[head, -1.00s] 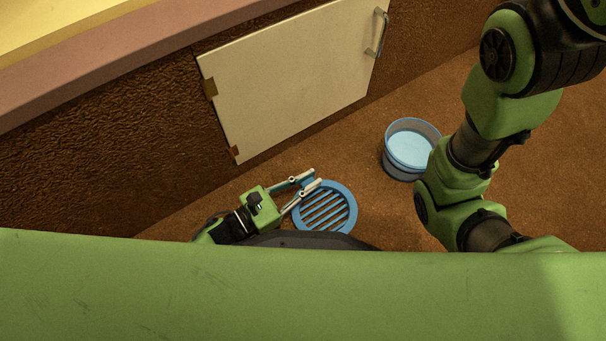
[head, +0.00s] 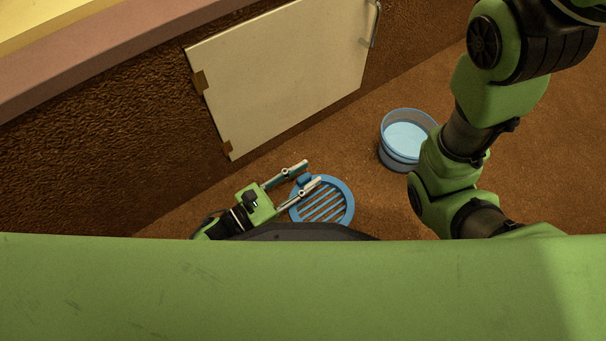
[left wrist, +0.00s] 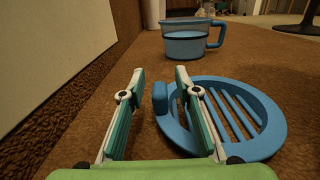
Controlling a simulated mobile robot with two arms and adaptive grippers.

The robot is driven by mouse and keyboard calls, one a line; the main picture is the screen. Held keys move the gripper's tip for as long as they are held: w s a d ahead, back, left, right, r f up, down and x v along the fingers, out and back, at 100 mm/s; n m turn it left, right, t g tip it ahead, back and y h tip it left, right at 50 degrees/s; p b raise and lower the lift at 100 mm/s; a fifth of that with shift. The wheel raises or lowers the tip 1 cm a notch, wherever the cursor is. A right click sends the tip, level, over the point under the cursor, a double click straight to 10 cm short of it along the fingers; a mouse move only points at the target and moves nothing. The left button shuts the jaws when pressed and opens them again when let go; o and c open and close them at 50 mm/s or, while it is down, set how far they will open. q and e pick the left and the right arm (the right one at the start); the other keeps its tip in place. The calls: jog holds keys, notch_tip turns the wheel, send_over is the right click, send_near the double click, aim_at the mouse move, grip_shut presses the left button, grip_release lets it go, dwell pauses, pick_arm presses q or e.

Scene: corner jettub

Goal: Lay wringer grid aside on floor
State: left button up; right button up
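The wringer grid (head: 348,205) is a blue round ring with slanted bars and a small raised tab. It lies flat on the brown floor, and it also shows at the right of the left wrist view (left wrist: 272,120). In the left wrist view the tab (left wrist: 160,97) sits between the fingers (left wrist: 160,73), closer to the right finger and apart from the left one. My right arm comes down at the right of the head view; its gripper is out of sight.
A blue bucket (head: 407,140) with light blue contents stands on the floor beyond the grid; its side handle shows in the left wrist view (left wrist: 217,34). A brown textured wall with a white panel (head: 285,75) runs along the left. Floor between the grid and wall is clear.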

aim_at(298, 182)
pick_arm(q)
jog(key=shift+f, duration=0.75)
jog(key=shift+r+p, duration=0.25)
jog(key=shift+p, duration=0.05)
jog(key=shift+s+a+r+p, duration=0.2)
jog(key=shift+s+a+p, duration=0.25)
jog(key=shift+a+p, duration=0.2)
jog(key=shift+s+a+r+p, duration=0.15)
jog(key=shift+s+a+p, duration=0.3)
jog(key=shift+a+p, duration=0.15)
jog(key=p+v, duration=0.2)
jog(key=v, duration=0.6)
jog(key=shift+r, duration=0.1)
jog(key=shift+s+a+p, duration=0.25)
jog(key=shift+a+p, duration=0.05)
jog(key=shift+a, duration=0.05)
jog(key=shift+r, duration=0.1)
